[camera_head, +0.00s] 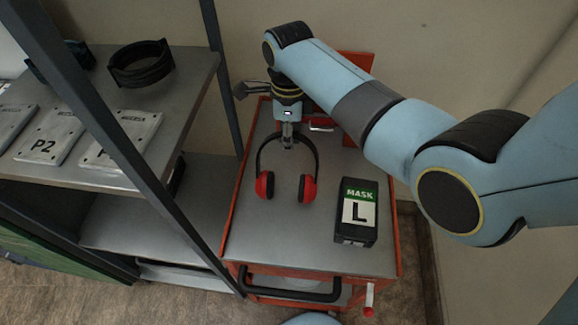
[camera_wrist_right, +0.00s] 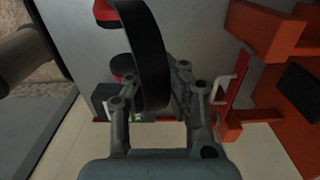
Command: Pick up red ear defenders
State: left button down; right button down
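The red ear defenders (camera_head: 264,185) are over the top of the orange-edged trolley (camera_head: 290,240), two red and black cups towards me and the black headband arching away. My right gripper (camera_head: 288,139) is at the middle of the headband. In the right wrist view the headband (camera_wrist_right: 148,50) runs between the fingers of the gripper (camera_wrist_right: 155,92), which look shut on it from both sides. A red cup (camera_wrist_right: 123,65) shows behind the band there. I cannot tell whether the cups touch the trolley top. My left gripper is not in view.
A black and green mask box marked L (camera_head: 357,211) stands on the trolley to the right. A grey shelf unit (camera_head: 185,110) at the left holds a black ring-shaped item (camera_head: 141,65) and several white packs (camera_head: 50,138). The trolley's front is bare.

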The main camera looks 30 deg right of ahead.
dwell(0.5)
jog(key=shift+w+r, duration=0.1)
jog(key=shift+r, duration=0.4)
notch_tip(320, 180, up, 3)
jog(key=shift+f+b, duration=0.15)
jog(key=shift+b, duration=0.25)
jog(key=s+d+r, duration=0.3)
jog(key=s+r, duration=0.4)
jog(key=s, duration=0.4)
jog(key=shift+s+r+b, duration=0.15)
jog(key=shift+s+b, duration=0.05)
jog(key=shift+b, duration=0.15)
